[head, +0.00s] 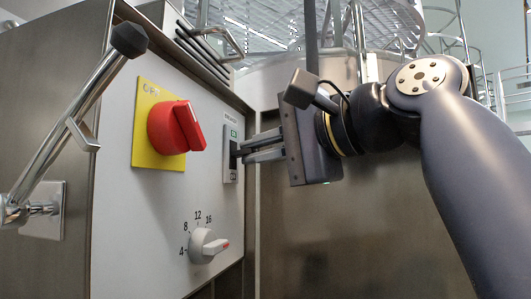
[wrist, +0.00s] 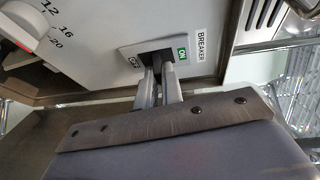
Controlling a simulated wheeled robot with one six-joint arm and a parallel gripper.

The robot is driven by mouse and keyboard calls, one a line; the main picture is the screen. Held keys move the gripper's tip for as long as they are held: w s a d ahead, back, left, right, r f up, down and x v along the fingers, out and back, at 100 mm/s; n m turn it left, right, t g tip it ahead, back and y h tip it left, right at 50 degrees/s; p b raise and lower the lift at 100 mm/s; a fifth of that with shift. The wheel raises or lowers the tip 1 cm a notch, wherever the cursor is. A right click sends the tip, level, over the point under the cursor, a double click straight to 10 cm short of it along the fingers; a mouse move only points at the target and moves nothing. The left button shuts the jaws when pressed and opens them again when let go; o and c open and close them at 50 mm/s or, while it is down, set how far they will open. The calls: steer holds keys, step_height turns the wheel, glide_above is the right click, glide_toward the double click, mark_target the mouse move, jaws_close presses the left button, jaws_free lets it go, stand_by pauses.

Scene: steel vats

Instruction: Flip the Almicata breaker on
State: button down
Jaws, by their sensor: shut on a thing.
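The breaker (head: 228,165) is a narrow grey plate with a dark slot on the white control panel. It also shows in the wrist view (wrist: 128,51), beside the word BREAKER. A green ON mark sits at its upper end in the head view, and an OFF mark at its lower end. My gripper (head: 241,152) reaches in from the right and is shut on the dark breaker lever (wrist: 157,66). The fingers hide most of the lever, so I cannot tell its exact position between the marks. I see no Almicata name.
A red rotary switch (head: 172,127) on a yellow plate (head: 145,150) stands left of the breaker. A white numbered dial (head: 203,245) is below it. A steel lever handle with a black knob (head: 129,40) sticks out at the left. A steel vat wall (head: 330,235) stands behind my gripper.

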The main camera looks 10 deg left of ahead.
steer(key=shift+r+g+h, duration=0.1)
steer(key=shift+g+h, duration=0.2)
steer(key=shift+h, duration=0.4)
stand_by(0.4)
steer(key=c, duration=1.8)
jaws_free()
steer(key=shift+c, duration=0.2)
steer(key=shift+r, duration=0.1)
steer(key=v, duration=1)
steer(key=shift+s+d, duration=0.25)
steer(key=shift+d, duration=0.05)
steer(key=shift+w+a, duration=0.1)
steer(key=shift+a, duration=0.05)
steer(key=x, duration=0.7)
steer(key=shift+w+a, duration=0.2)
steer(key=shift+a, duration=0.15)
